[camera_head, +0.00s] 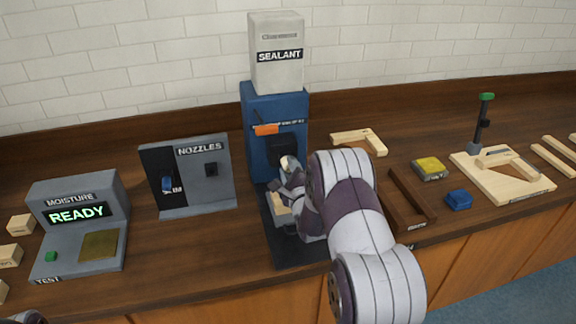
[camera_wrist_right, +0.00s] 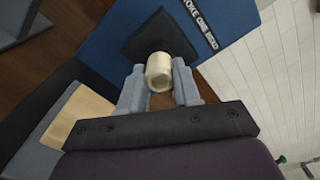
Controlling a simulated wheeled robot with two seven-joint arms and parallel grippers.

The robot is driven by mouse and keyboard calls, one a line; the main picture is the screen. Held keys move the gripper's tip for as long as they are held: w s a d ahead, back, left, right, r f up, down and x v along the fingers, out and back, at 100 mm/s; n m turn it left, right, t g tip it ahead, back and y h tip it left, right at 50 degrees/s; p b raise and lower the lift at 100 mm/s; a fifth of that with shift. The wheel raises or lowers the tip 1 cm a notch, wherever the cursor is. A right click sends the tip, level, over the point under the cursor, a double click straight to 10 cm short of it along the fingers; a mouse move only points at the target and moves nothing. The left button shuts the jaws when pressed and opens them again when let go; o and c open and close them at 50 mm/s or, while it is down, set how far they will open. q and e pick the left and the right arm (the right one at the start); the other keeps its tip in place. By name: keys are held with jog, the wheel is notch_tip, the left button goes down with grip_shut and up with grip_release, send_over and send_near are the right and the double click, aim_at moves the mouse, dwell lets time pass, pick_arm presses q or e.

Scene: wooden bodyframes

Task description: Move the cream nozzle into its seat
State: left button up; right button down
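The cream nozzle (camera_wrist_right: 159,73) is between the two fingertips of my right gripper (camera_wrist_right: 160,78), which look closed against its sides. In the right wrist view it lies in front of the black square seat (camera_wrist_right: 160,38) on the blue dispenser; I cannot tell whether it touches the seat. In the head view my right gripper (camera_head: 288,178) is at the front of the blue dispenser (camera_head: 262,105), just below the black seat (camera_head: 283,148).
The grey NOZZLES stand (camera_head: 218,190) holds a blue piece (camera_head: 167,184). The moisture tester (camera_head: 108,201) reads READY at left. A pale wooden piece (camera_wrist_right: 72,118) lies under the dispenser. At right are a wooden frame (camera_head: 522,184), a blue block (camera_head: 459,200) and a yellow-topped block (camera_head: 430,167).

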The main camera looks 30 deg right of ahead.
aim_at(289, 169)
jog(key=shift+s+a, duration=0.15)
jog(key=shift+s, duration=0.55)
jog(key=shift+v, duration=1.15)
jog(key=shift+a, duration=0.1)
dwell(0.8)
